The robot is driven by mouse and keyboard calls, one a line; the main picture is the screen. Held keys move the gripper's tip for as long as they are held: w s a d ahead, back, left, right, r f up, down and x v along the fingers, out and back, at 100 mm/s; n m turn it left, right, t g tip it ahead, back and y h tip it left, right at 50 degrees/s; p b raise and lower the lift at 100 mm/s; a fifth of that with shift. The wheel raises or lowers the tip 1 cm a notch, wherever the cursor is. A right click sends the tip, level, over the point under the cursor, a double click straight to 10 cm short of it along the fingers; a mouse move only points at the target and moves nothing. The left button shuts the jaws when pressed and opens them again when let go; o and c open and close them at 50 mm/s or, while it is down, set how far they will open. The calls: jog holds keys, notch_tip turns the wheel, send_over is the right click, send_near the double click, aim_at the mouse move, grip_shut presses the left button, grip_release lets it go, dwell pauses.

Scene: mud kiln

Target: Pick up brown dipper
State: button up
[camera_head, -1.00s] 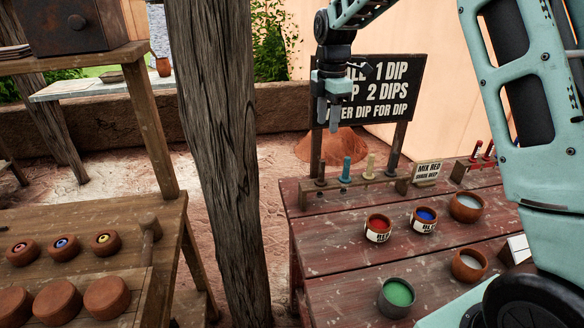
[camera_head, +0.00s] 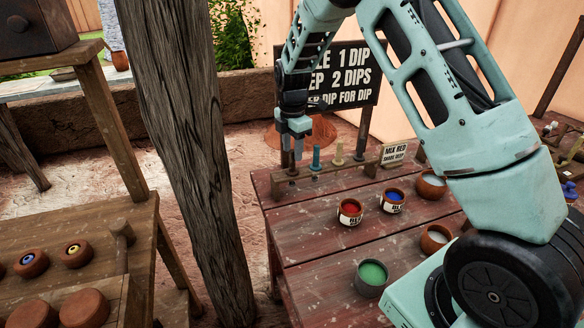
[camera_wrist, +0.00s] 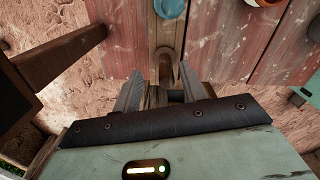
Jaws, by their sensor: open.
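The wooden rack (camera_head: 332,174) stands along the back edge of the red table and holds several upright dippers. The brown dipper (camera_head: 292,168) is at its left end, partly hidden under my gripper (camera_head: 292,150). My gripper points down with its fingers apart, right over the brown dipper. In the wrist view, a brown dipper top (camera_wrist: 157,97) seems to show between the two fingers (camera_wrist: 160,75), but contact cannot be told. The teal dipper (camera_head: 316,156) is beside it, also in the wrist view (camera_wrist: 170,7). The pale yellow dipper (camera_head: 339,152) is farther right.
Bowls of red (camera_head: 350,211), blue (camera_head: 393,200) and green (camera_head: 371,278) paint stand on the table (camera_head: 310,230). A small sign (camera_head: 393,154) is right of the rack. A thick wooden post (camera_head: 195,140) rises left of the table; a large sign (camera_head: 345,75) stands behind.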

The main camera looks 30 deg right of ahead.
aim_at(292, 171)
jog(key=f, duration=0.2)
jog(key=f+p, duration=0.1)
jog(key=shift+s+a+f, duration=0.3)
jog(key=shift+s+a, duration=0.05)
jog(key=shift+s, duration=0.05)
jog(key=shift+f, duration=0.55)
grip_shut()
notch_tip(292, 171, up, 10)
jog(key=shift+r+b, duration=0.1)
jog(key=shift+b, duration=0.7)
